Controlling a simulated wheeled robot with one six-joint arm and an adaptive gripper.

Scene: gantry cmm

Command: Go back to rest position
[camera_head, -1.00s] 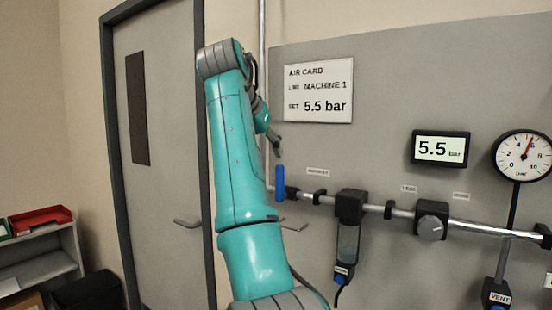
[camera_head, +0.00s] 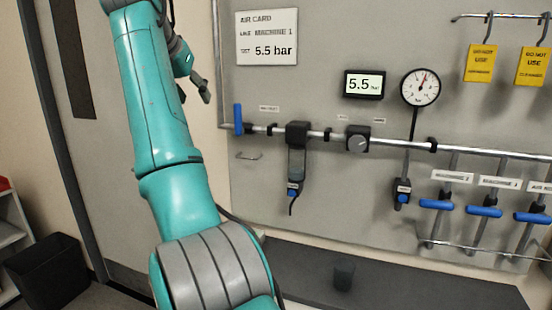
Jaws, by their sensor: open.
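My gripper (camera_head: 204,92) is partly in view beside my teal arm, in front of the grey panel's left edge. Its jaws are open and nothing shows between them. It is above and left of the blue-handled valve (camera_head: 238,119) and apart from it. My arm stands raised at the left of the picture and hides part of the door.
The grey panel (camera_head: 330,220) carries an air card (camera_head: 266,37), a display reading 5.5 bar (camera_head: 363,85), a round gauge (camera_head: 420,87), a regulator knob (camera_head: 357,139) and several blue handles (camera_head: 484,212). A dark shelf (camera_head: 400,289) lies below. A black bin (camera_head: 47,270) stands left.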

